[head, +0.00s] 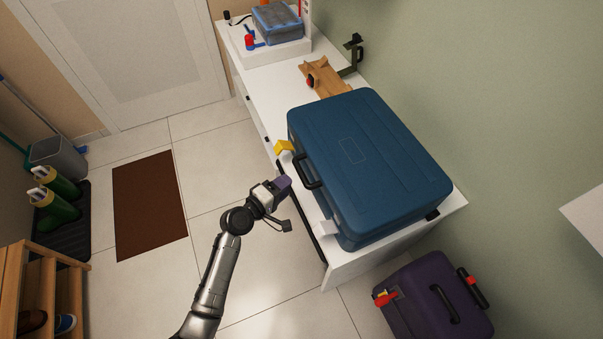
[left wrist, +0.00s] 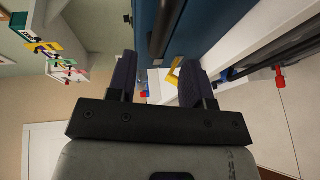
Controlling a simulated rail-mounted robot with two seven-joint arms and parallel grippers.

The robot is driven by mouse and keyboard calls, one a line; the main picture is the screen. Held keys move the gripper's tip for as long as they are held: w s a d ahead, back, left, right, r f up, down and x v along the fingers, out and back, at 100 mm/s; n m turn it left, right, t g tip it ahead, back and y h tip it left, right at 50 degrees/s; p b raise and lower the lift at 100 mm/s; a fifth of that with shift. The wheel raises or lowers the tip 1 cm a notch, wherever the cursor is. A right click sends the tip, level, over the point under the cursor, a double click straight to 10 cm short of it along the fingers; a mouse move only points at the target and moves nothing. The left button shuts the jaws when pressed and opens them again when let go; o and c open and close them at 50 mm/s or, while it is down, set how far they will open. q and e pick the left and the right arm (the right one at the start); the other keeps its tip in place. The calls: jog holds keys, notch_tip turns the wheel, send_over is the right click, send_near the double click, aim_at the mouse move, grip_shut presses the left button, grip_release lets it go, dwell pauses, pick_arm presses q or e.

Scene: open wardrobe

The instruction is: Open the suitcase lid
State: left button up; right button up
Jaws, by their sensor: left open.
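The blue suitcase (head: 375,155) lies flat on the white cabinet with its lid shut. Its dark handle (head: 307,170) is on the side facing my left gripper. A yellow piece (head: 284,147) and a pale piece (head: 328,229) stick out along that same side. My left gripper (head: 284,184) is open, close to the handle; I cannot tell whether they touch. In the left wrist view, the two dark fingers (left wrist: 158,82) stand apart with the suitcase's blue side (left wrist: 158,18) ahead, and the yellow piece (left wrist: 174,72) shows between them. My right gripper is not in view.
The white cabinet (head: 262,95) stands along the green wall, with a wooden piece (head: 328,82) and a blue box (head: 277,22) farther back. A purple suitcase (head: 432,300) is on the floor at lower right. The tiled floor left of the cabinet is mostly clear, with a brown mat (head: 149,205).

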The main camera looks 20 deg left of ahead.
aim_at(301, 172)
pick_arm(q)
jog(key=b+x, duration=0.1)
jog(key=x, duration=0.7)
jog(key=shift+c, duration=0.2)
grip_shut()
dwell(0.4)
